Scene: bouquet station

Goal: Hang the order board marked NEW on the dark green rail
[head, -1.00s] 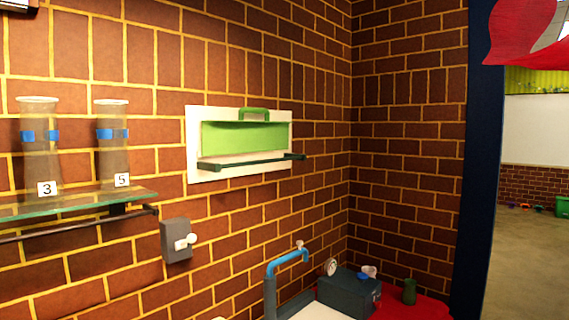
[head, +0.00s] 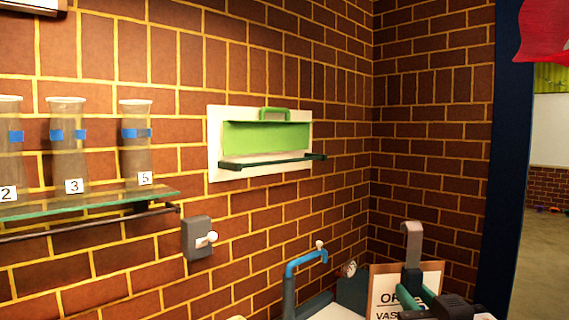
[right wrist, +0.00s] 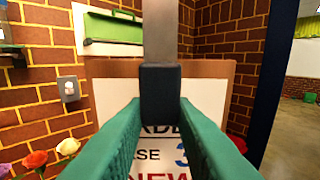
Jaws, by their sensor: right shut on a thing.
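The order board (head: 388,283) is a white sheet on a brown backing with a grey hook (head: 413,240) rising from its top. In the right wrist view the board (right wrist: 115,97) shows a 3 and the word NEW. My right gripper (head: 415,287) is shut on the dark block (right wrist: 160,88) at the hook's foot and holds the board roughly upright. The dark green rail (head: 275,162) runs across the front of a white wall panel, up and left of the board, apart from the hook. My left gripper is not in view.
A glass shelf (head: 95,203) with several numbered vases is on the left wall. A grey wall box with a white knob (head: 197,238) and a blue tap (head: 305,258) lie below the rail. Roses (right wrist: 45,155) show lower left in the wrist view. The wall around the rail is clear.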

